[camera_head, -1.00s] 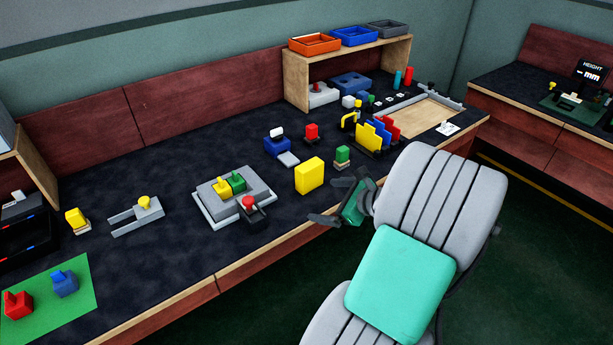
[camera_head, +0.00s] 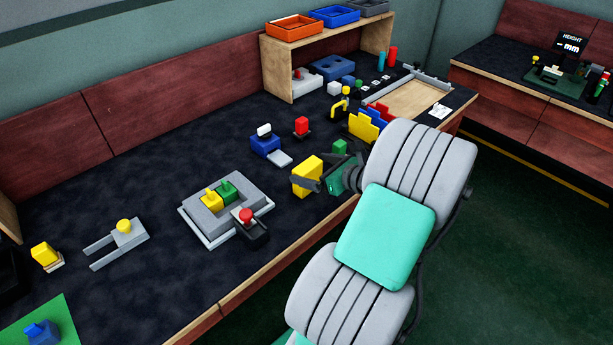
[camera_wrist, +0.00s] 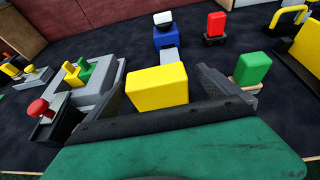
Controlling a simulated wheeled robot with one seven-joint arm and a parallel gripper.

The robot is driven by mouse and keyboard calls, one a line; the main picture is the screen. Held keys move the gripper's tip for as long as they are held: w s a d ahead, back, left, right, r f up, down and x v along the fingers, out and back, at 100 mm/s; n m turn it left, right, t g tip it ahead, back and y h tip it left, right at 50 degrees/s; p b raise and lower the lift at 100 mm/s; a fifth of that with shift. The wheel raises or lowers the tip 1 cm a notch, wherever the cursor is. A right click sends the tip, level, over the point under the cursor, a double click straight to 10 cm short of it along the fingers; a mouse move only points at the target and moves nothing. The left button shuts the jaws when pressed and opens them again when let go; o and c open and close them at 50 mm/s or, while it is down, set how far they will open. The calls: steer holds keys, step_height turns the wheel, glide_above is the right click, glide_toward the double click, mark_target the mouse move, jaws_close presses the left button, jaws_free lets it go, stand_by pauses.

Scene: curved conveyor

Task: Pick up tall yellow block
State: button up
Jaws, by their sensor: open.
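The tall yellow block (camera_head: 306,174) stands upright on the dark bench top near its front edge. It also shows in the wrist view (camera_wrist: 158,88), between the two dark fingers. My gripper (camera_head: 318,184) is open around or just in front of the block in the head view, with one finger crossing its lower front. In the wrist view my gripper (camera_wrist: 170,106) has a finger on each side, with a visible gap at the right. Whether the left finger touches the block is unclear. The block's lower part is hidden by my gripper.
A green block (camera_wrist: 251,68) on a small base stands close to the right finger. A grey fixture (camera_head: 226,202) with yellow and green pieces and a red-button box (camera_head: 250,225) lie to the left. A blue device (camera_head: 266,145) stands behind. The bench's front edge is close.

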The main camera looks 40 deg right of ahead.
mark_target(302, 167)
steer(key=x, duration=0.4)
steer(key=shift+w+a+f+b, duration=0.25)
steer(key=shift+w+a+b, duration=0.05)
steer(key=shift+a, duration=0.05)
steer(key=c, duration=1.5)
steer(key=shift+r, duration=0.1)
